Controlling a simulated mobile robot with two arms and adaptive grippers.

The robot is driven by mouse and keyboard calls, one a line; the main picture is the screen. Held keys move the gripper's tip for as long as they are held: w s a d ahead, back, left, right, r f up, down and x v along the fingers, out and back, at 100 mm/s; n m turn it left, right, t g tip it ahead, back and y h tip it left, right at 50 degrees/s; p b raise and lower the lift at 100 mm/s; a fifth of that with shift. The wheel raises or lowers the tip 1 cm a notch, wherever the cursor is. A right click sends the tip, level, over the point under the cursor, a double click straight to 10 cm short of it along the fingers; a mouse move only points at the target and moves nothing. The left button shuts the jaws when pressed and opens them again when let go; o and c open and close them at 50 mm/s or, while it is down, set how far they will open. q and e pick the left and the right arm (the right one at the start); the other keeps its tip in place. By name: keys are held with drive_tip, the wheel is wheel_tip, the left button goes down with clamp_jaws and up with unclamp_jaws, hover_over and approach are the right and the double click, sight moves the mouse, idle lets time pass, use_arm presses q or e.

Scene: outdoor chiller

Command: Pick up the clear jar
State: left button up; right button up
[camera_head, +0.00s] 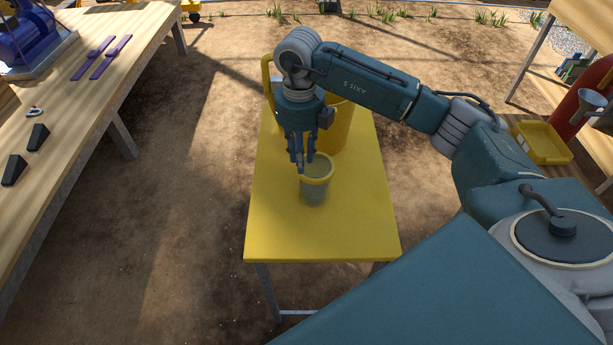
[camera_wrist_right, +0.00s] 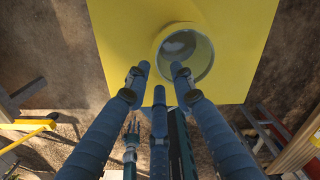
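In the right wrist view the jar (camera_wrist_right: 202,52) is seen from above and looks empty. My right gripper (camera_head: 303,165) points down just above the jar, at the left part of its rim. Its fingers (camera_wrist_right: 160,72) are spread apart in the wrist view, with nothing held between them, and the jar's opening lies beyond their tips. I cannot tell whether a finger touches the rim.
A larger yellow container (camera_head: 337,125) stands behind the jar, partly hidden by my right arm. A wooden bench (camera_head: 70,140) at the left holds purple and black parts. A yellow tray (camera_head: 541,142) and a red cylinder (camera_head: 580,108) are at the right. The yellow table's front is bare.

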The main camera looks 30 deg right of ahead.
drive_tip(key=w+f, duration=0.1)
drive_tip(key=p, duration=0.2)
hover_over(303, 199)
drive_tip(key=f, duration=0.4)
drive_tip(key=shift+w+f, duration=0.25)
wheel_tip(303, 199, down, 2)
drive_tip(key=shift+f+p, duration=0.15)
drive_tip(key=shift+p, duration=0.55)
wheel_tip(303, 199, down, 3)
drive_tip(key=shift+s+r+p, duration=0.1)
drive_tip(key=shift+r+p, duration=0.05)
drive_tip(key=shift+p, duration=0.15)
clamp_jaws()
use_arm(q)
drive_tip(key=shift+w+r, duration=0.1)
drive_tip(key=shift+r, duration=1.85)
use_arm(e)
drive_tip(key=shift+d, duration=0.1)
